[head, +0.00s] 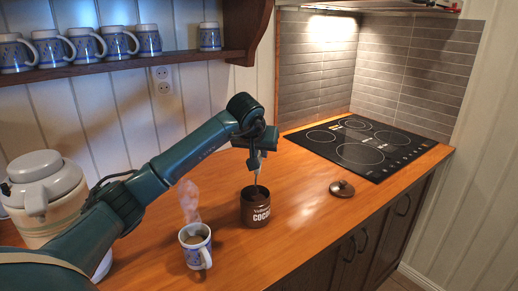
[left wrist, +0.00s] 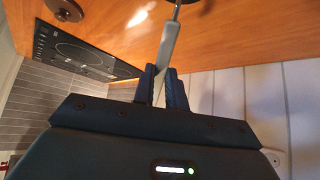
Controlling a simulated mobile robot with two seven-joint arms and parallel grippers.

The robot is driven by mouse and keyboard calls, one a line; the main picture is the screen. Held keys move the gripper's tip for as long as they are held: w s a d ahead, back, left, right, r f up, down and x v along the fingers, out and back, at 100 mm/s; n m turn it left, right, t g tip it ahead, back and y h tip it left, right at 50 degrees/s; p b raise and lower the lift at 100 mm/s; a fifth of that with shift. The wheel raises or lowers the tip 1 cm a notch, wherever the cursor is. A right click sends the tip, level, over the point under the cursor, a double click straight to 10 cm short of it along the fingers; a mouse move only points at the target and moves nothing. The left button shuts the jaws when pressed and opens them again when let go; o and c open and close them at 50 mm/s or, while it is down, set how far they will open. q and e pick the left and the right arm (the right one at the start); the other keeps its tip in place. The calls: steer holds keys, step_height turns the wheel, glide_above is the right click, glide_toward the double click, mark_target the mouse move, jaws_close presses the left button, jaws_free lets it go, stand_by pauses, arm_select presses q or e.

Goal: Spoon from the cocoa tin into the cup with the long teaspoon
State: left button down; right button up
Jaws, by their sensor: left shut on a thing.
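The brown cocoa tin (head: 254,211) stands open and upright on the wooden counter. The blue-and-white cup (head: 196,250) stands to its left and nearer, with brown liquid in it and steam above. My left gripper (head: 259,153) is above the tin, shut on the long teaspoon (head: 258,177). The teaspoon points down to the tin's mouth; its bowl is hidden. In the left wrist view, the teaspoon's pale handle (left wrist: 170,42) sits between the fingers (left wrist: 163,82), and its far end reaches a dark shape at the top edge. My right gripper is not in view.
A dark lid (head: 342,188) lies on the counter (head: 305,222) right of the tin. A black cooktop (head: 365,148) is behind it. A large lidded jug (head: 45,195) stands at left. Several mugs (head: 85,45) stand on a wall shelf. The counter's front right is clear.

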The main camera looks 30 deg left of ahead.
arm_select(q)
steer(key=w+r+g+p, duration=0.1)
steer(key=p, duration=0.1)
steer(key=r+p, duration=0.1)
steer(key=p, duration=0.2)
steer(key=shift+w+a+g+h, duration=0.3)
steer(key=shift+w+g, duration=0.1)
steer(key=shift+w+f+b, duration=0.3)
steer(key=shift+f+b, duration=0.1)
steer(key=shift+b, duration=0.35)
steer(key=shift+w+a+r+g+h, duration=0.15)
steer(key=shift+w+g, duration=0.15)
steer(key=shift+g, duration=0.2)
steer(key=shift+w+a+r+g+h, duration=0.15)
steer(key=shift+w+g, duration=0.1)
steer(key=shift+g, duration=0.25)
